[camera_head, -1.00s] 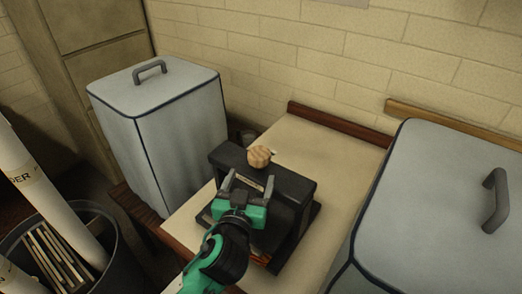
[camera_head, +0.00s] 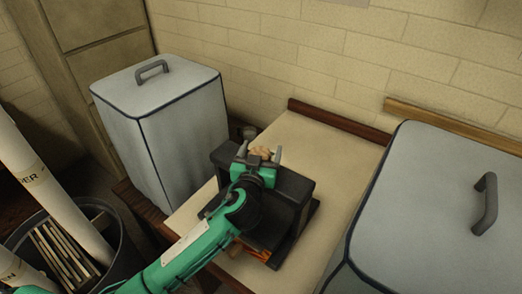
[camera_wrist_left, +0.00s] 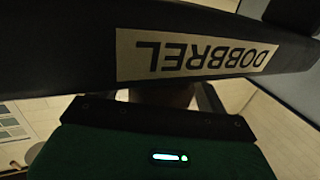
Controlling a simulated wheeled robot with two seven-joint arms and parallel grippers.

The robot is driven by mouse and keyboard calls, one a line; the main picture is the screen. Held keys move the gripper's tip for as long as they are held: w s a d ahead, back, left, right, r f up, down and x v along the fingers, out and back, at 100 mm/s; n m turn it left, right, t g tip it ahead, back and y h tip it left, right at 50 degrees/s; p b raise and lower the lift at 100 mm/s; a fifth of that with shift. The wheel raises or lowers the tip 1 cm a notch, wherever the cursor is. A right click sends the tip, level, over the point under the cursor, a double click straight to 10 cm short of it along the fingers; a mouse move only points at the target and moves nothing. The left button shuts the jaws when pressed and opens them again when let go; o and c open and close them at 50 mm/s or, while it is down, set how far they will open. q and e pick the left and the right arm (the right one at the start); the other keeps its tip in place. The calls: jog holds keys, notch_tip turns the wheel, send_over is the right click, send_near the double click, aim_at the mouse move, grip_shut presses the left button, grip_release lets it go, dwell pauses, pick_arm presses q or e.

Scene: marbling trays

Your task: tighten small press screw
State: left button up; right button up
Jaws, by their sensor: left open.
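The small press (camera_head: 290,187) is black and stands on the pale tabletop. Its screw has a round wooden knob (camera_head: 260,151) on top, partly hidden by my left gripper (camera_head: 261,155). The gripper is open, with one grey finger to each side of the knob in the head view; I cannot tell whether either finger touches it. In the left wrist view, the press's dark crossbeam (camera_wrist_left: 60,50) fills the upper part, with an upside-down label (camera_wrist_left: 195,60) reading DOBBREL. My right gripper is not in view.
A grey covered box (camera_head: 165,125) stands left of the press and another (camera_head: 440,200) at the right. A dark bin (camera_head: 105,215) with rolls and slats is at lower left. The tabletop (camera_head: 320,145) behind the press is clear.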

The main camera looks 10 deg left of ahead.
pick_arm(q)
jog(key=c, duration=1)
jog(key=shift+m+h, duration=0.3)
jog(key=shift+r+m+h+p, duration=0.1)
jog(key=shift+m+h+p, duration=0.35)
jog(key=shift+h, duration=0.55)
jog(key=m+h, duration=0.1)
jog(key=m+g+h+p, duration=0.1)
jog(key=h, duration=0.1)
jog(key=shift+d+r, duration=0.15)
jog(key=shift+d, duration=0.05)
jog(key=m+g+h+p, duration=0.1)
jog(key=m+h+p, duration=0.1)
jog(key=shift+d+h, duration=0.1)
jog(key=shift+h, duration=0.3)
jog(key=shift+s+d+m+g+h+p, duration=0.1)
jog(key=shift+d+m+g+h+p, duration=0.05)
jog(key=shift+m+g+h+p, duration=0.7)
jog(key=shift+h, duration=0.25)
